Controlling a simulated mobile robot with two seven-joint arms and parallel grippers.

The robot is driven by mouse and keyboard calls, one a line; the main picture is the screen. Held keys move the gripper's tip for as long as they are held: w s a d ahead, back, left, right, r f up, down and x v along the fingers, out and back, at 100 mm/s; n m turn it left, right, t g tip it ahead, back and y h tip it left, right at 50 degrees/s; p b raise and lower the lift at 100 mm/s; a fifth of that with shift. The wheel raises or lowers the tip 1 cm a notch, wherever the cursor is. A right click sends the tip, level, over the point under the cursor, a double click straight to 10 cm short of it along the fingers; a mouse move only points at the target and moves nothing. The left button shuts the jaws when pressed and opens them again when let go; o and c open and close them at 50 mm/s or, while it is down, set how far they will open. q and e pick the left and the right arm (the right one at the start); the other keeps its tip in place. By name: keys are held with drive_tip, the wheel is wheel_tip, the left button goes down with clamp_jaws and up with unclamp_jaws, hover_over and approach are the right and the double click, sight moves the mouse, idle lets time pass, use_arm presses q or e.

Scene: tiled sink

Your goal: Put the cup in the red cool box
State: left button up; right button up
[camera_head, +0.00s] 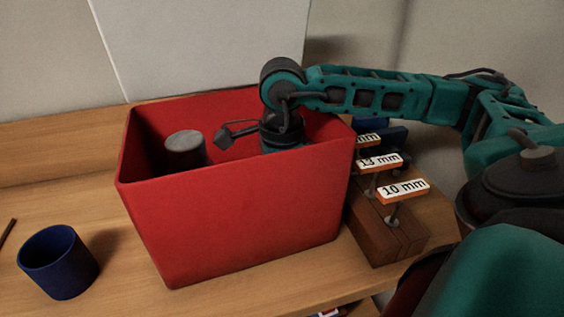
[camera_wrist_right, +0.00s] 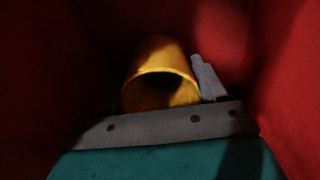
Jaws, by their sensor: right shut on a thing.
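The red cool box (camera_head: 235,220) stands open on the wooden worktop in the head view. My right arm reaches over its rim from the right, and my right gripper (camera_head: 283,140) is down inside it. Its fingertips are hidden there by the front wall. In the right wrist view a yellow cup (camera_wrist_right: 160,82) lies with its open mouth towards the camera, between red walls. My right gripper is shut on it; one grey finger (camera_wrist_right: 208,78) shows at its right side. Whether the cup touches the box floor cannot be told. My left gripper is not in view.
A grey-topped cylinder (camera_head: 185,142) stands inside the box at the left. A dark blue cup-shaped container (camera_head: 62,265) is on the worktop at left. A wooden rack with labelled tools (camera_head: 385,235) stands close to the box's right side. A wall is behind.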

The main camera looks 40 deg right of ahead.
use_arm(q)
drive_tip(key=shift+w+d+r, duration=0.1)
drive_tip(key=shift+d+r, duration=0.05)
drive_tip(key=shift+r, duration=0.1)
use_arm(e)
drive_tip(key=o, duration=1.1)
drive_tip(key=shift+f, duration=0.1)
drive_tip(key=shift+r+p, duration=0.6)
drive_tip(key=shift+p, duration=0.05)
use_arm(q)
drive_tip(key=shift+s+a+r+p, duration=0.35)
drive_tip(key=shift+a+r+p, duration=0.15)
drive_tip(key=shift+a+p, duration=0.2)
use_arm(e)
wheel_tip(320, 180, up, 12)
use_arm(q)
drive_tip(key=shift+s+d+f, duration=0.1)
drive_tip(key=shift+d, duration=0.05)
